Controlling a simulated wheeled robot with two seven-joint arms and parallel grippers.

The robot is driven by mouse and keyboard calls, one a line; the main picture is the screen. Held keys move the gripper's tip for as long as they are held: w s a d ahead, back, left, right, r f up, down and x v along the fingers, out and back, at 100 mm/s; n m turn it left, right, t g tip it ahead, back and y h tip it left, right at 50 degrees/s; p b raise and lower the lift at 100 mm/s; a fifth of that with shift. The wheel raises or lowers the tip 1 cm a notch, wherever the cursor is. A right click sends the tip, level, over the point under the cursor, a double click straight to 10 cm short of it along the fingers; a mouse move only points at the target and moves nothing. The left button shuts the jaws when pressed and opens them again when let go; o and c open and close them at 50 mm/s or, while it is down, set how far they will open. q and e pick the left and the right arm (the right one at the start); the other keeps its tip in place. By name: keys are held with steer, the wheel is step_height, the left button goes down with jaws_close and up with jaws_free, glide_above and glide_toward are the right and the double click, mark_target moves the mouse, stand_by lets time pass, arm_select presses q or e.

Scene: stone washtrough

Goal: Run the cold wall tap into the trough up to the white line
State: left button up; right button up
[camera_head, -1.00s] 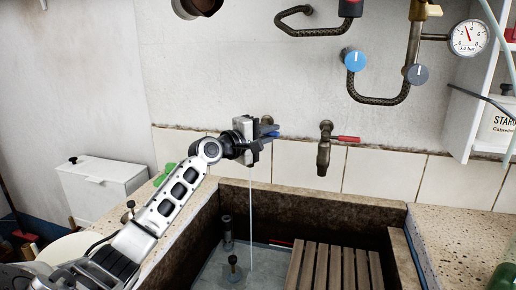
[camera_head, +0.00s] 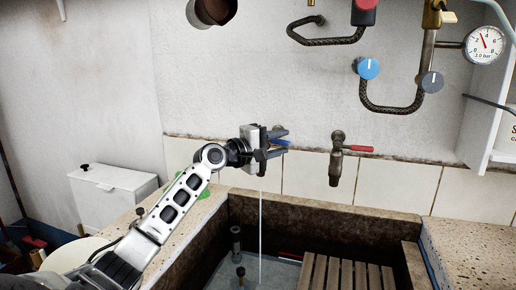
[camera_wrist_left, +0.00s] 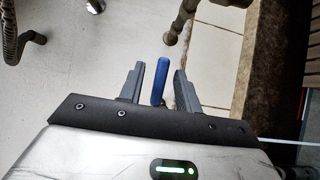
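The cold tap's blue lever (camera_head: 280,142) shows at the wall beyond my left gripper (camera_head: 274,144); most of that tap is hidden. In the left wrist view the blue lever (camera_wrist_left: 161,79) stands between the two fingers (camera_wrist_left: 160,88). The fingers are apart, with a gap on each side of the lever. A thin stream of water (camera_head: 261,222) falls straight into the stone trough (camera_head: 325,211). Grey water (camera_head: 282,272) covers the visible floor at the trough's left. I cannot make out the white line. My right gripper is out of view.
A red-levered tap (camera_head: 337,160) is on the wall to the right. A slatted wooden board (camera_head: 345,274) lies in the trough's right part. An upright plug or pipe (camera_head: 236,243) stands at its left. Blue (camera_head: 368,68) and grey (camera_head: 431,81) knobs and a gauge (camera_head: 485,44) are above.

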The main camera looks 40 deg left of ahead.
arm_select(q)
steer(key=b+v, duration=0.2)
steer(key=v, duration=1.3)
stand_by(5.9)
